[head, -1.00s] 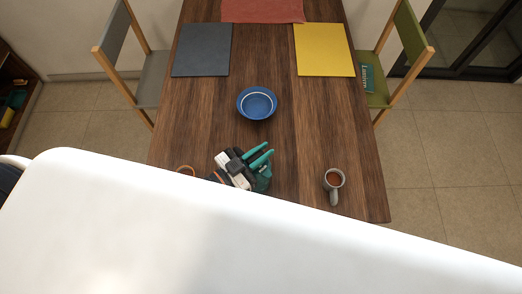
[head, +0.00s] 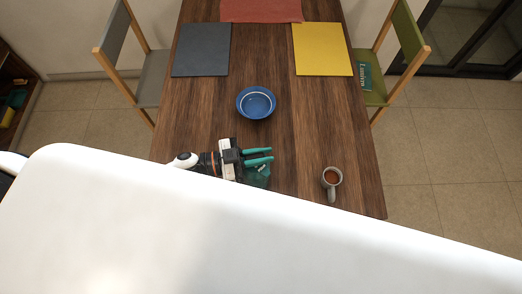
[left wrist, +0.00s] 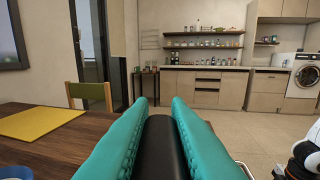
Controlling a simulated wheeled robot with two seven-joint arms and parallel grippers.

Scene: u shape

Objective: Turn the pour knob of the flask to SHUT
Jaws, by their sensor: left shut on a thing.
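The flask (head: 258,177) is a dark teal body near the table's front edge, partly hidden by my left gripper and by the white surface in front. My left gripper (head: 258,156) lies over it in the head view, its teal fingers pointing right. In the left wrist view the fingers (left wrist: 158,135) stand on both sides of a dark rounded piece, which looks like the pour knob (left wrist: 158,152). The gripper is shut on it. The knob's markings and setting cannot be read.
A grey mug (head: 331,180) with brown drink stands to the right of the flask. A blue bowl (head: 256,103) sits behind it. Grey (head: 201,50) and yellow (head: 322,50) placemats lie farther back. The table between bowl and mug is clear.

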